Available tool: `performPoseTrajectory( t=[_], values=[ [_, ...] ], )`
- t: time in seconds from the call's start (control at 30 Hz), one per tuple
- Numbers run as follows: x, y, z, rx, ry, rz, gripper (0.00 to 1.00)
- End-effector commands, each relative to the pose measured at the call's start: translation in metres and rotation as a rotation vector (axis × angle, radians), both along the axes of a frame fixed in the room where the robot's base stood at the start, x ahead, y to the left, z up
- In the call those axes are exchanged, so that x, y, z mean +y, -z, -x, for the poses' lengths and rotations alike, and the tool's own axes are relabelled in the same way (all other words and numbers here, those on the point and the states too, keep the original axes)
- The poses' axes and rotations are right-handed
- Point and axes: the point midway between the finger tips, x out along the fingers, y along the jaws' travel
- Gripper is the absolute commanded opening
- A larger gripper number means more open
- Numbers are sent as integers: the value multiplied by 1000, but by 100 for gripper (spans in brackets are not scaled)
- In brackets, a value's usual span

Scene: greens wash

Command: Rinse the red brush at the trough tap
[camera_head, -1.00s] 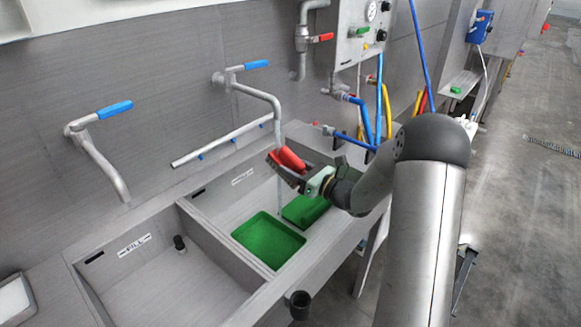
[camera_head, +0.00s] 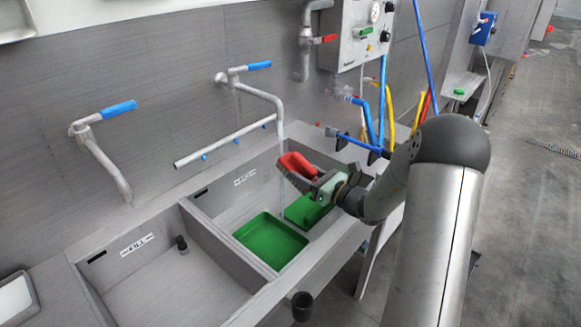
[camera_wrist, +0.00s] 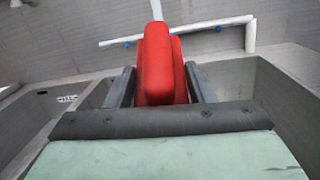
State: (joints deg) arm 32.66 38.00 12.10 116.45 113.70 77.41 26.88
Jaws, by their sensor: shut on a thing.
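The red brush (camera_head: 297,165) is held in my gripper (camera_head: 294,172) above the right basin of the trough. In the wrist view the red brush (camera_wrist: 157,65) stands up between the two dark fingers of my gripper (camera_wrist: 160,88), which is shut on it. The tap (camera_head: 262,92) with a blue lever curves down just above the brush. A thin, pale stream shows below its spout, by the brush's left end. I cannot tell whether water touches the brush. In the wrist view a pale vertical column rises behind the brush's top.
A green tray (camera_head: 270,241) and a second green item (camera_head: 306,210) lie in the right basin. The left basin (camera_head: 165,285) holds a dark upright plug. A horizontal pipe (camera_head: 225,141) runs along the wall. Blue and yellow hoses (camera_head: 389,105) hang right of the trough.

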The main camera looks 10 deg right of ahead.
Motion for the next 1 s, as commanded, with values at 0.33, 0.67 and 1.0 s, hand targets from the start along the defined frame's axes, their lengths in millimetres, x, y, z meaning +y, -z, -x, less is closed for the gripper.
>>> performPoseTrajectory(
  t=[0.33, 0.67, 1.0],
  values=[
    [-6, -1, 28, 0, 2, -1, 23],
    [-9, -1, 49, -1, 0, 0, 23],
    [-9, -1, 50, -1, 0, 0, 23]
  ],
)
